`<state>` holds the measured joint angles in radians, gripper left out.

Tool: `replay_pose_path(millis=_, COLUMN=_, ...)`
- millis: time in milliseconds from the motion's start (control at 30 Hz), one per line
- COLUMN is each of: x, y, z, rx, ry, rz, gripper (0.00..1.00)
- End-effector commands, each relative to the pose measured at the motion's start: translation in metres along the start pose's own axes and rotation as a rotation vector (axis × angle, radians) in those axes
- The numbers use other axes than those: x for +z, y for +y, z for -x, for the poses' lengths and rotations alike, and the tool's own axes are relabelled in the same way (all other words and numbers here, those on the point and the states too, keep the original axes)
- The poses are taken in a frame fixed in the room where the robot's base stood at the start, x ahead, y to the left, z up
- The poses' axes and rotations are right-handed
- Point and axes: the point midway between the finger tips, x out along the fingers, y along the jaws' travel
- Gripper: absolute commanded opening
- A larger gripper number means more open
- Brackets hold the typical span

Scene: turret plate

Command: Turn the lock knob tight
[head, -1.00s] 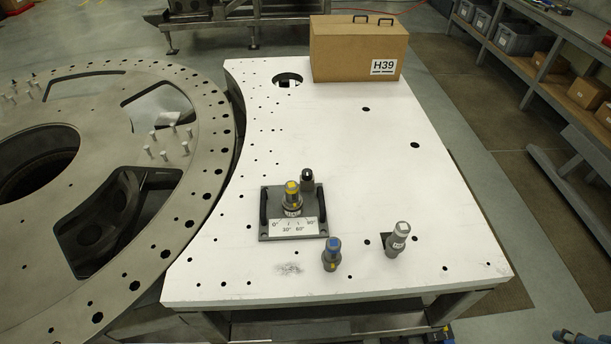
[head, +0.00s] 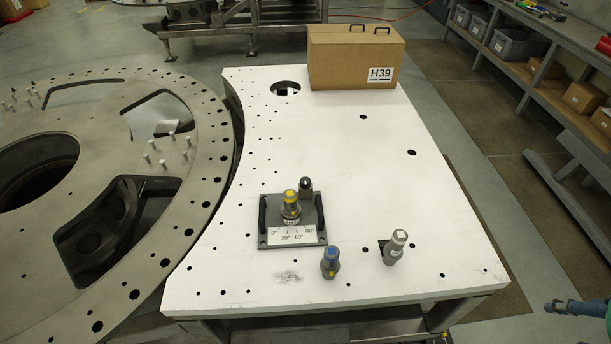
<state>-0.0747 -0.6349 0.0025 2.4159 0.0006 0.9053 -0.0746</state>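A dark square fixture plate (head: 268,236) lies on the white table, with a black handle on its left and right sides. A grey cylinder with a yellow top (head: 291,205) stands upright at its middle. A white scale marked 0° to 90° (head: 293,235) runs along its front. A small black-topped knob (head: 306,188) stands behind and right of the cylinder; which part is the lock knob is not labelled, and its tightness cannot be seen. A blue-grey end piece, seemingly my gripper (head: 553,306), shows at the lower right edge, well away from the fixture. Its fingers are too small to read.
A cardboard-coloured box labelled H39 (head: 352,58) is at the back. A large metal ring (head: 212,150) borders the left. The table's right middle is clear.

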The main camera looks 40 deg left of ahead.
Motion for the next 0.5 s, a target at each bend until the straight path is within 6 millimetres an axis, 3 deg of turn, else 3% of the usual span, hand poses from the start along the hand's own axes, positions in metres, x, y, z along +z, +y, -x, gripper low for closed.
replay_pose_path(millis=100, x=-0.032, y=-0.015, z=0.004, rx=-0.022, ry=-0.024, rz=0.082, gripper=0.48)
replay_pose_path(millis=500, x=-0.126, y=-0.079, z=-0.005, rx=-0.094, ry=-0.091, rz=0.364, gripper=0.48)
